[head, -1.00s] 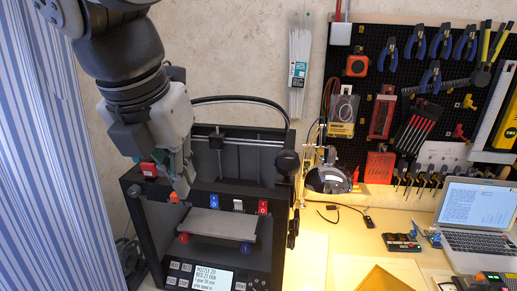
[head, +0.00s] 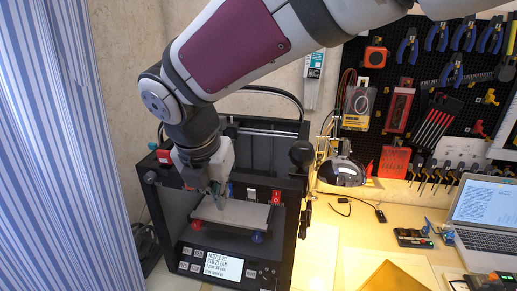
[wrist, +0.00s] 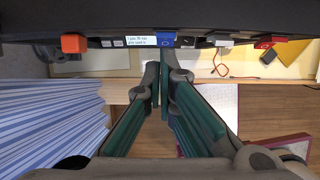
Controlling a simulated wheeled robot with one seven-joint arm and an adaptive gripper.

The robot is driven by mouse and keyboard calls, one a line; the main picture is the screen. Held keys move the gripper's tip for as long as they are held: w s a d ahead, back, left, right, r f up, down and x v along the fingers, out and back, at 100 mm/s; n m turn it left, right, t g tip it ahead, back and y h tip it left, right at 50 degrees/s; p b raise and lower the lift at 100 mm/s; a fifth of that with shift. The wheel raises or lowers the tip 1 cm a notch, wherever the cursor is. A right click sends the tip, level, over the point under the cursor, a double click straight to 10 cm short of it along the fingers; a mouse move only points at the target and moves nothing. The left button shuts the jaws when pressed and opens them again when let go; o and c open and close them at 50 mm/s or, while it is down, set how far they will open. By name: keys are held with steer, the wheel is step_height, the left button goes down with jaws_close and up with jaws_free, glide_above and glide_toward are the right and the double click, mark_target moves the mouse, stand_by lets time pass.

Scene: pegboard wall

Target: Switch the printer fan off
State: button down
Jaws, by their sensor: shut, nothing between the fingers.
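The black 3D printer (head: 296,225) stands on the table with a row of coloured rocker switches along its upper front bar. The red switch (head: 276,197) and the white-grey switch (head: 251,193) show in the head view. The blue switch (wrist: 166,40) shows in the wrist view, left of the grey switch (wrist: 222,42) and red switch (wrist: 264,43); in the head view my gripper mostly hides it. No label tells me which is the fan's. My gripper (head: 218,190) is shut and empty, its tips (wrist: 161,68) close to the blue switch; contact cannot be told.
The printer bed (head: 235,215) and lit screen (head: 223,267) lie below the switches. A lamp (head: 341,170) stands right of the printer, and a striped curtain (head: 70,150) hangs left.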

steer(key=shift+w, duration=0.15)
steer(key=shift+w+f+t+b, duration=0.3)
steer(key=shift+t+b, duration=0.3)
steer(key=shift+b, duration=0.15)
steer(key=shift+r, duration=0.15)
